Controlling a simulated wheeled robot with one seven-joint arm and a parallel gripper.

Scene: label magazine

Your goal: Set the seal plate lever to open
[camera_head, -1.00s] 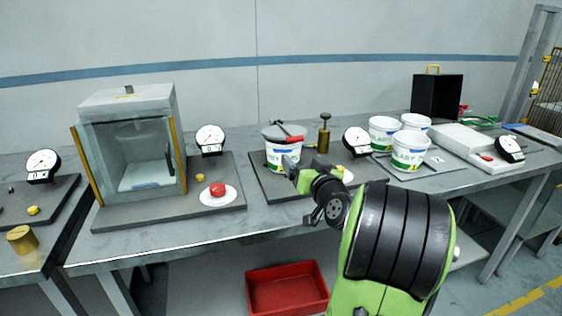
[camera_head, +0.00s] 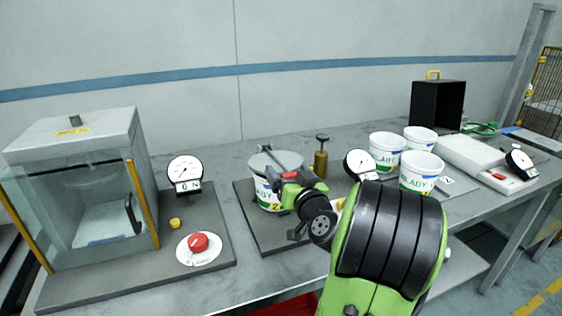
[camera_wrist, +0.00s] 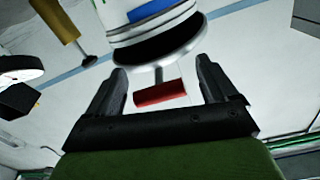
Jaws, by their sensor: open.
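A round grey plate (camera_head: 262,164) covers a white tub (camera_head: 263,190) with a coloured label at the middle station. A lever with a red handle (camera_head: 289,174) sits at this plate. In the wrist view, the red handle (camera_wrist: 160,94) hangs on a thin stem from a round, pale-rimmed part. My gripper (camera_head: 282,184) is at the tub's right side, close to the handle. In the wrist view my gripper (camera_wrist: 160,68) is open, and the handle appears between its two fingers; I cannot tell whether they touch it. The lever's marks are not readable.
A brass post (camera_head: 321,165) and a dial gauge (camera_head: 360,165) stand right of the tub. Several white tubs stand further right. A glass chamber (camera_head: 85,195) and a red knob (camera_head: 199,243) are at the left. The bench front (camera_head: 225,293) is bare.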

